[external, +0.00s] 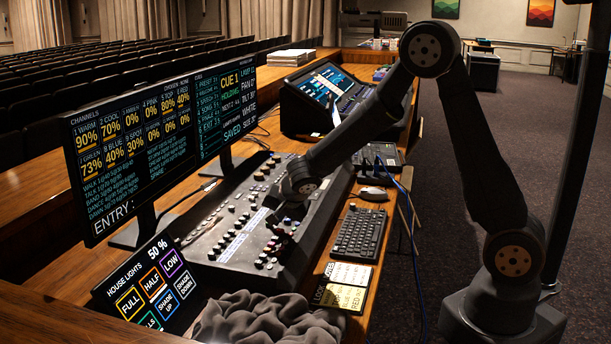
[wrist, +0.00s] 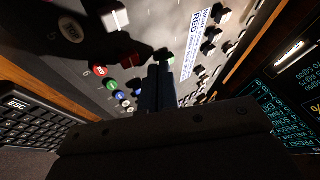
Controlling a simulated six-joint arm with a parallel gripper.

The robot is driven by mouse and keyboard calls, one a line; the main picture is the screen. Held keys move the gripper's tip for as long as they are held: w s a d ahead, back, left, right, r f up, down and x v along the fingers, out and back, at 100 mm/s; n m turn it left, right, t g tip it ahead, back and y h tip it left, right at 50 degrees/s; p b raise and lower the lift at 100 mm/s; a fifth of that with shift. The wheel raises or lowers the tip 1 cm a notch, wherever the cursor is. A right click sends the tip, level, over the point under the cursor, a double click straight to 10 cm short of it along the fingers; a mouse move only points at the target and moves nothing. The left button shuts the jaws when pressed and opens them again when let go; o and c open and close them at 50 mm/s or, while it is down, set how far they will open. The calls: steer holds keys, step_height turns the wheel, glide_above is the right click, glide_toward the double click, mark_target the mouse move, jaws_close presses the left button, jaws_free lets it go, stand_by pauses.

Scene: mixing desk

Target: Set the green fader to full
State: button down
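The mixing desk (external: 235,225) carries rows of faders and buttons. In the wrist view a green fader cap (wrist: 169,56) shows partly just beyond my fingertips, beside a dark red cap (wrist: 131,61). My gripper (wrist: 161,68) has its two dark fingers close together, with no clear gap and nothing seen between them. I cannot tell whether the tips touch the green cap. In the external view my gripper (external: 282,232) is low over the right part of the desk, and the green fader cannot be picked out there. The big monitor (external: 150,130) reads 73% for green.
A round green button (wrist: 110,84) lies between red and blue ones near the desk edge. A keyboard (external: 359,234) and mouse (external: 373,193) lie right of the desk. A touch panel (external: 150,285) and crumpled dark cloth (external: 265,320) are in front. Other white caps (wrist: 115,18) stand close by.

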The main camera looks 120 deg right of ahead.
steer(key=s+a+f+v, duration=0.1)
steer(key=v, duration=0.9)
steer(key=s, duration=0.1)
steer(key=s+d+f+t, duration=0.1)
steer(key=s+f+t, duration=0.1)
steer(key=shift+s+d+f+h, duration=0.1)
steer(key=shift+s+d+h, duration=0.2)
steer(key=shift+s+d, duration=0.05)
steer(key=s+a+m+t, duration=0.1)
steer(key=s+a+t, duration=0.1)
steer(key=s+t, duration=0.25)
steer(key=shift+t, duration=0.45)
steer(key=x, duration=1)
steer(key=shift+w+a+f, duration=0.2)
steer(key=shift+w, duration=0.1)
steer(key=shift+w+d, duration=0.1)
